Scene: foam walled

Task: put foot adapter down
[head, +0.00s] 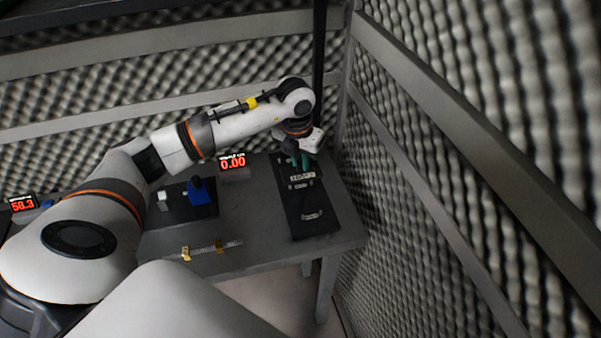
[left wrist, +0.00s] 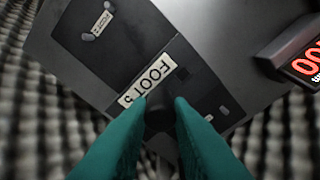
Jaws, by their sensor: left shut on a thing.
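My left gripper (head: 301,164), with green fingers, is at the far end of a black board (head: 312,220) on the grey table. In the left wrist view its fingers (left wrist: 162,104) are shut on a small dark part, the foot adapter (left wrist: 158,115). The adapter is in front of the black board (left wrist: 125,62), by a white label reading "FOOT" (left wrist: 148,86); the label's end is partly covered. I cannot tell whether the adapter touches the board. The fingers hide its sides. My right gripper is not in view.
A red display reading 0.00 (head: 233,162) stands left of the board. Foam walls (head: 415,170) with grey rails close in behind and right.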

